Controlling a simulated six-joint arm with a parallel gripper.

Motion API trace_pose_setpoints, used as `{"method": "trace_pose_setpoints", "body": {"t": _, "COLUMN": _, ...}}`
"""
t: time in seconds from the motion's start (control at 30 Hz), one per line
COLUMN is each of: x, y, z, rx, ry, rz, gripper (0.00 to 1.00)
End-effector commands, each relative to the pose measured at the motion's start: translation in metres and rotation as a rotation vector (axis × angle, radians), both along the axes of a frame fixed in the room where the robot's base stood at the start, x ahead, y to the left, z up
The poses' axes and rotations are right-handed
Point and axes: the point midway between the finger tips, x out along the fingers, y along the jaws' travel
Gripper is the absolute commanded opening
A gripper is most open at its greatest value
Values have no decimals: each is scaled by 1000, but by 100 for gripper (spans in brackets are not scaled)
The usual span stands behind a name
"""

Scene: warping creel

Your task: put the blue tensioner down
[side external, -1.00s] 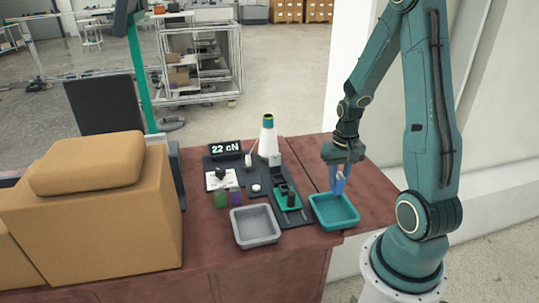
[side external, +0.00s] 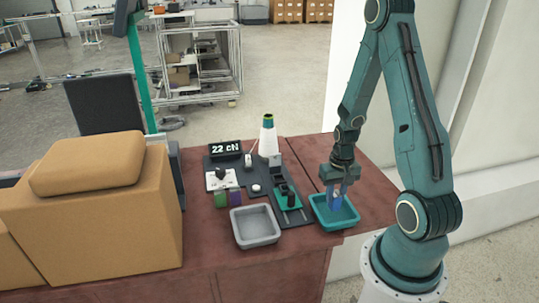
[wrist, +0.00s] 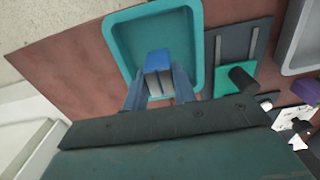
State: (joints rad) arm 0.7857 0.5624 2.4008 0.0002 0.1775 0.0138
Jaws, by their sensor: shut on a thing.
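The blue tensioner (wrist: 158,61) is held between the two fingers of my gripper (wrist: 158,88), which is shut on it. In the wrist view its blue top shows past the fingertips, with a pale part between the fingers. In the side view my gripper (side external: 336,198) points down into the teal tray (side external: 343,221), and the tensioner is largely hidden by the fingers. The teal tray also shows in the wrist view (wrist: 196,45) and holds nothing else that I can see. I cannot tell whether the tensioner touches the tray floor.
A grey tray (side external: 256,242) stands to the left. Between and behind lie a dark board with a green block (side external: 284,200), a white cone (side external: 268,140) and a display reading 22 cN (side external: 226,148). Green and purple pieces (side external: 228,199) stand near the grey tray. The red tabletop right of the teal tray is clear.

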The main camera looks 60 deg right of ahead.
Motion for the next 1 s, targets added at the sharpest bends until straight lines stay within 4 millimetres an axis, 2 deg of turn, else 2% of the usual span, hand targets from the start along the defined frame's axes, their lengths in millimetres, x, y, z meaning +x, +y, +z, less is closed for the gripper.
{"method": "trace_pose_setpoints", "body": {"t": 0.1, "x": 0, "y": 0, "z": -12, "rx": 2, "ry": 2, "rz": 0, "gripper": 0}}
{"method": "trace_pose_setpoints", "body": {"t": 0.3, "x": 0, "y": 0, "z": -24, "rx": 1, "ry": 1, "rz": 0, "gripper": 0}}
{"method": "trace_pose_setpoints", "body": {"t": 0.77, "x": 0, "y": 0, "z": -27, "rx": 0, "ry": 0, "rz": 0, "gripper": 0}}
{"method": "trace_pose_setpoints", "body": {"t": 0.8, "x": 0, "y": 0, "z": -28, "rx": 0, "ry": 0, "rz": 0, "gripper": 29}}
{"method": "trace_pose_setpoints", "body": {"t": 0.9, "x": 0, "y": 0, "z": -28, "rx": 0, "ry": 0, "rz": 0, "gripper": 48}}
{"method": "trace_pose_setpoints", "body": {"t": 1.0, "x": 0, "y": 0, "z": -28, "rx": 0, "ry": 0, "rz": 0, "gripper": 49}}
